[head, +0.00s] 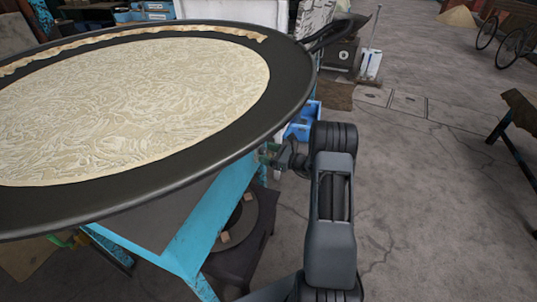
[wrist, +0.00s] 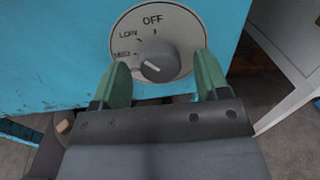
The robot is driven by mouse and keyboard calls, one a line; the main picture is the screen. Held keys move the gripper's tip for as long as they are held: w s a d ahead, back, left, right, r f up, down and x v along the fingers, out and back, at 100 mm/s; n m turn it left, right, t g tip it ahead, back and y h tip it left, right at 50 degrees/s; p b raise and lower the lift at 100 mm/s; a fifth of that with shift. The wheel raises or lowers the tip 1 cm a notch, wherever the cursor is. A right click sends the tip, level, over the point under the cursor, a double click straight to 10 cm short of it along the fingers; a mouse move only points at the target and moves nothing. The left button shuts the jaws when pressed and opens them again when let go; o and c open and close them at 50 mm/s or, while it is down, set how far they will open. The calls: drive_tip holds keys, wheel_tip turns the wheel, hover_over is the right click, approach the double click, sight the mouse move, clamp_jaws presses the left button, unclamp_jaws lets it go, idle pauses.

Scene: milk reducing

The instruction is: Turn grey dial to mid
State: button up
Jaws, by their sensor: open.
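In the wrist view, a grey dial knob (wrist: 158,62) with a white line sits on a round pale plate (wrist: 183,35) on the blue stand front. The white line slants from upper left to lower right and lies toward the left of the knob face. My gripper (wrist: 162,62) is open, its green fingers on either side of the knob; I cannot tell whether they touch it. In the head view my gripper (head: 268,156) is under the pan rim, and the dial is hidden.
A large black pan (head: 200,160) holding a wrinkled cream layer overhangs the blue stand (head: 190,245), close above my wrist. Its handle (head: 335,33) points to the back right. Blue crates (head: 302,122) lie behind my arm. The concrete floor to the right is mostly clear.

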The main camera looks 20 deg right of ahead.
drive_tip(key=c, duration=0.9)
drive_tip(key=shift+c, duration=0.2)
drive_tip(key=n+b, duration=0.2)
drive_tip(key=n, duration=0.1)
drive_tip(key=n+b, duration=0.1)
drive_tip(key=b, duration=0.1)
drive_tip(key=shift+f, duration=0.25)
drive_tip(key=shift+r+n+y+b, duration=0.1)
drive_tip(key=shift+n+y+b, duration=0.2)
drive_tip(key=shift+n+b, duration=1.4)
drive_tip(key=shift+r+n, duration=0.1)
drive_tip(key=shift+n, duration=0.3)
drive_tip(key=o, duration=0.9)
